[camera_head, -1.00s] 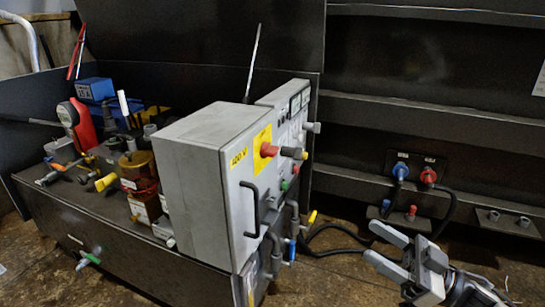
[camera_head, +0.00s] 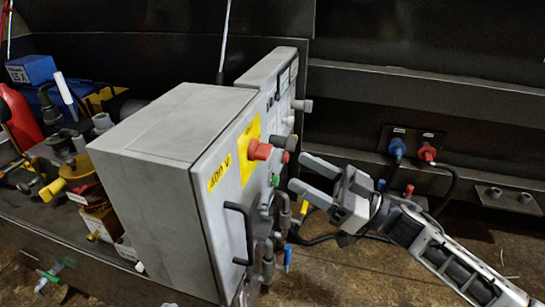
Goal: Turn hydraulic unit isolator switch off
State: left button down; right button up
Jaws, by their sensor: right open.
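The isolator switch (camera_head: 259,150) is a red knob on a yellow plate (camera_head: 246,160) on the front face of the grey electrical cabinet (camera_head: 160,165). The cabinet also carries a yellow "400 V" label. My right gripper (camera_head: 299,171) comes in from the right, open and empty, with its two fingers pointing left toward the cabinet front. Its fingertips are right of the red knob and slightly lower in the picture, apart from it. A gap shows between the fingertips and the knob. My left gripper is not in view.
A black handle (camera_head: 243,232) stands out from the cabinet door below the switch. Small knobs and a green button (camera_head: 275,180) lie near the fingertips. Blue (camera_head: 397,147) and red (camera_head: 427,153) hose couplings sit on the dark wall behind. Hoses cross the floor.

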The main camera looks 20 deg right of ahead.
aim_at(261, 151)
jog(key=x, duration=0.7)
jog(key=shift+w, duration=0.1)
jog(key=c, duration=1)
